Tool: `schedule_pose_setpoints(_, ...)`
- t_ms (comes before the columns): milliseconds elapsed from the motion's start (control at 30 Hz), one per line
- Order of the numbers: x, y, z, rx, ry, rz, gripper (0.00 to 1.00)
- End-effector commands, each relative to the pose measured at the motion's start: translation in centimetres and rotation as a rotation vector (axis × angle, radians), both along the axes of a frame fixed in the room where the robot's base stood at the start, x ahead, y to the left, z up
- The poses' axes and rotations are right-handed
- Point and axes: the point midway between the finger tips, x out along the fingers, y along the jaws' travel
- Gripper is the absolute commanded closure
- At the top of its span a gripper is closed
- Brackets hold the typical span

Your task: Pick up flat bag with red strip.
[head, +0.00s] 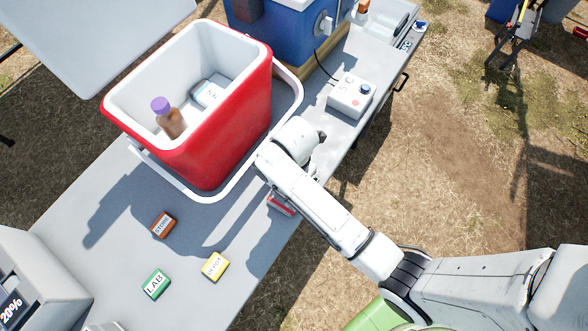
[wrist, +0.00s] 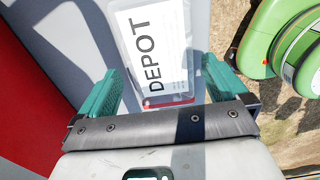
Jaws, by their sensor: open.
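The flat bag with a red strip (wrist: 168,103) lies on the grey table, a clear sleeve around a white card reading DEPOT. Its red strip is at the end nearest my gripper. In the head view only a small part of the bag (head: 281,205) shows beside my arm, near the table's edge; the rest is hidden. My gripper (wrist: 162,70) is open, its two teal fingers on either side of the bag in the wrist view. I cannot tell how high above the bag they are. In the head view my gripper is hidden behind my arm.
A red cooler (head: 230,125) with a white handle stands close by, holding a purple-capped brown bottle (head: 170,118) and a labelled pack (head: 209,93). Brown (head: 163,224), green LAB (head: 156,284) and yellow DEPOT (head: 215,266) blocks lie on the table. A white box (head: 350,97) stands farther back.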

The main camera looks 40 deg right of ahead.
Motion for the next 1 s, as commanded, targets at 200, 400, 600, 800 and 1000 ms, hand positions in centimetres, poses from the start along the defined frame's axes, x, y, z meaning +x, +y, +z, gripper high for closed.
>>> schedule_pose_setpoints(200,-0.1,0.1,-2.3,0.0,0.0,0.0,0.0)
schedule_pose_setpoints(400,0.0,0.1,-2.5,0.0,-0.001,0.0,0.0)
schedule_pose_setpoints(600,0.0,0.1,-2.5,0.0,-0.001,0.0,0.13)
schedule_pose_setpoints(800,0.0,0.1,-2.5,0.0,-0.001,0.0,0.33)
schedule_pose_setpoints(1000,0.0,0.1,-2.5,0.0,-0.002,0.0,0.41)
